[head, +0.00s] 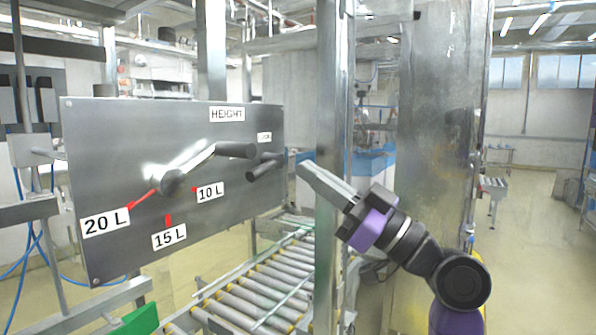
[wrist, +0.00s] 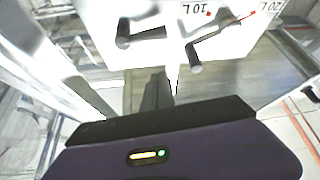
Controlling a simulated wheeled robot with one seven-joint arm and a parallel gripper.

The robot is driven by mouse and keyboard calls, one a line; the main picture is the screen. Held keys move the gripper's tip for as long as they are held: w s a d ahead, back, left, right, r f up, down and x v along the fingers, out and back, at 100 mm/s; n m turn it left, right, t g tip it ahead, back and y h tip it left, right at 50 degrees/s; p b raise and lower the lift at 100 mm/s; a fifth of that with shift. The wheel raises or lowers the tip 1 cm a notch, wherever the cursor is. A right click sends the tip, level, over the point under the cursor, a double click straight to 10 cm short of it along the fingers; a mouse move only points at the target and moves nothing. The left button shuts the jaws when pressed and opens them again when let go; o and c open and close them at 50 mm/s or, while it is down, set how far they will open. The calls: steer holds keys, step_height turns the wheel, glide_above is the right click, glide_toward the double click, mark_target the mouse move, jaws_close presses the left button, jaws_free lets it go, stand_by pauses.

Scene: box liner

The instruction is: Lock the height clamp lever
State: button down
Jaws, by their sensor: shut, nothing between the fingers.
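The height clamp lever (head: 265,168) is a short dark handle on a metal arm at the right end of the grey panel (head: 110,245). A small label above it is too small to read. In the wrist view the lever (wrist: 140,37) shows at upper left, its handle sticking out sideways. My gripper (head: 303,168) is shut and empty, its fingertips pointing left and up, just right of the lever in the head view. In the wrist view the gripper (wrist: 158,78) is below the lever, with a visible gap between them.
A larger crank (head: 236,150) with a dark grip sits left of the lever, close to it. A red line runs from its hub toward the 20 L label (head: 105,222). A metal post (head: 330,80) stands beside my gripper. A roller conveyor (head: 255,290) runs below the panel.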

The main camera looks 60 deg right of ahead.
step_height(320, 180, up, 5)
steer(key=p, duration=0.4)
glide_above(272, 169)
steer(key=s+a, duration=0.3)
steer(key=s, duration=0.1)
steer(key=f, duration=0.1)
steer(key=w+f, duration=0.1)
steer(key=f, duration=0.1)
steer(key=shift+w+f, duration=0.2)
steer(key=shift+w, duration=0.1)
steer(key=shift+w+d+f, duration=0.1)
steer(key=shift+f, duration=0.45)
steer(key=shift+f+b, duration=0.15)
steer(key=shift+b, duration=0.2)
steer(key=shift+f+n+y+b, duration=0.1)
steer(key=shift+n+y+b, duration=0.3)
steer(key=shift+n+b, duration=0.25)
